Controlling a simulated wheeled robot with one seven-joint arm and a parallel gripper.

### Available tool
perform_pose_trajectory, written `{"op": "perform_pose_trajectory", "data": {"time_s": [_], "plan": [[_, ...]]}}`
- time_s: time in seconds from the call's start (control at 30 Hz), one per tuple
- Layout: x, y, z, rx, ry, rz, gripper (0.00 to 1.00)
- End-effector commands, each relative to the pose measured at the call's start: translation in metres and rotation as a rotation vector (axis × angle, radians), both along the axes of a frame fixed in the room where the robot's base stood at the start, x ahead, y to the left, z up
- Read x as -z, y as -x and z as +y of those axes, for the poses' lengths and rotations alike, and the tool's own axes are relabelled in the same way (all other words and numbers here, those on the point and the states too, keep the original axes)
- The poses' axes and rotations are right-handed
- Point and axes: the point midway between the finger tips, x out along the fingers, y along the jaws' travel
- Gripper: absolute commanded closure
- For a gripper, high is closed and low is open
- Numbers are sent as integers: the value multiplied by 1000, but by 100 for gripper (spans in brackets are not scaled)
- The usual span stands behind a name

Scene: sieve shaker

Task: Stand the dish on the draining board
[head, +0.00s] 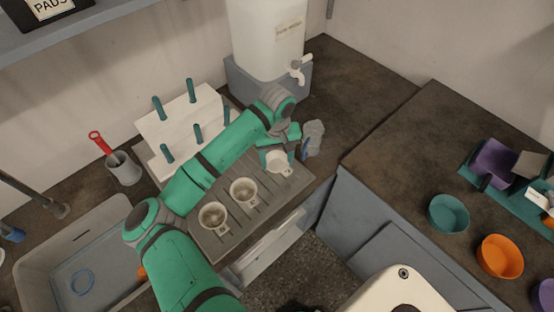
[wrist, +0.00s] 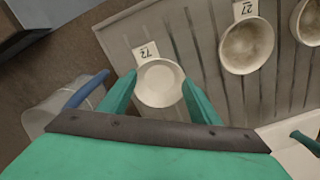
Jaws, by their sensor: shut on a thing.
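The small white dish (wrist: 159,84) has a tag at its rim and sits between the fingers of my gripper (wrist: 159,78). My gripper is shut on it. In the head view the dish (head: 278,161) is at the far right end of the grey grooved draining board (head: 259,216), with my gripper (head: 277,157) around it. The dish looks upright, with its open side up. I cannot tell whether its base touches the board. Two other tagged dishes, with darker insides, stand on the board: a middle dish (head: 243,191) and a near dish (head: 213,216).
A clear jug-like vessel (head: 314,134) stands close behind the board's far right end. A white rack with teal pegs (head: 180,122) is behind the board, and a sink basin (head: 38,258) is at left. A teal bowl (head: 448,214) and an orange bowl (head: 499,256) stand on the right counter.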

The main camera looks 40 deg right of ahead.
Motion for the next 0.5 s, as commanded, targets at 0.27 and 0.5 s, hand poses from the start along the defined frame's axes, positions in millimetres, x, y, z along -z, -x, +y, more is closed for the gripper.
{"op": "perform_pose_trajectory", "data": {"time_s": [0.27,0.5], "plan": [[6,0,1,-1,0,0,87],[9,0,1,-1,1,0,38]]}}
